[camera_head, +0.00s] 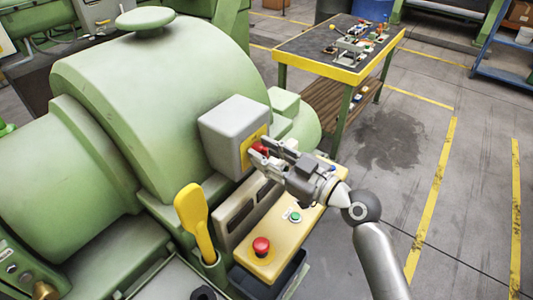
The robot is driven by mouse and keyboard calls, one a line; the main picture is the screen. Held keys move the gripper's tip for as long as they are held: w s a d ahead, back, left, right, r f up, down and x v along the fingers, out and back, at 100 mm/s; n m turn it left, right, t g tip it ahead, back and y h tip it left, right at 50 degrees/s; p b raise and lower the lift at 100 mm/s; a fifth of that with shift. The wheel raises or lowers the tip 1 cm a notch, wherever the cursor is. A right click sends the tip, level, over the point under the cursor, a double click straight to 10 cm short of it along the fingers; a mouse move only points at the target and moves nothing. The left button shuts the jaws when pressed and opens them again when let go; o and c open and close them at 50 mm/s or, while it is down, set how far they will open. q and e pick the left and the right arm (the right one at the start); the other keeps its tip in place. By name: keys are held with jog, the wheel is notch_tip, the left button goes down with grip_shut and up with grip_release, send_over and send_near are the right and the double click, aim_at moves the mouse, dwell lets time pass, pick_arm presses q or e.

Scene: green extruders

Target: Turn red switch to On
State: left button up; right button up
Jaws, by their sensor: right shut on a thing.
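The red switch (259,147) sits on the yellow face of a grey box (235,125), which is fixed to the side of the green extruder (150,100). Only part of the switch shows. My right gripper (263,151) is at the switch, its fingers around it and shut on it. The fingers hide much of the switch, and its exact turn position cannot be read. My left gripper is not in view.
Below my right gripper is a yellow panel (283,238) with a red push button (261,246) and a green button (295,216). A yellow-handled lever (193,212) stands to the left. A workbench with a yellow edge (345,72) stands behind. The floor at right is clear.

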jog(key=shift+m, duration=0.3)
jog(key=m+p, duration=0.1)
jog(key=m, duration=0.2)
jog(key=shift+r+m, duration=0.15)
jog(key=shift+m, duration=0.25)
jog(key=m+p, duration=0.2)
jog(key=m, duration=0.2)
jog(key=shift+g, duration=0.3)
jog(key=m+p, duration=0.2)
jog(key=m, duration=0.2)
jog(key=shift+w+d+m, duration=0.1)
jog(key=shift+m, duration=0.3)
jog(key=shift+m+g+p, duration=0.3)
jog(key=shift+m+p, duration=0.4)
jog(key=shift+m, duration=1.4)
jog(key=o, duration=1.1)
jog(key=shift+c, duration=0.2)
jog(key=shift+d, duration=0.1)
